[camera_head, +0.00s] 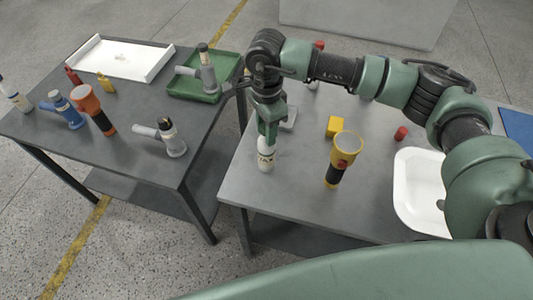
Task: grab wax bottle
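A white bottle (266,158) with a dark label mark stands upright near the left edge of the right table (285,200). My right gripper (267,138) points down directly over it, with its fingers at the bottle's top. Whether the fingers are closed on the bottle is too small to tell, and they hide its top. Another white bottle (18,100) with a dark top shows at the far left edge of the left table (110,140). The label on either bottle is not readable. My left gripper is not in view.
The right table holds a yellow-black flashlight (340,160), a yellow block (335,126), a red item (401,133) and a white tub (412,205). The left table holds a green tray (180,93), a white tray (120,60) and several tools. A gap separates the tables.

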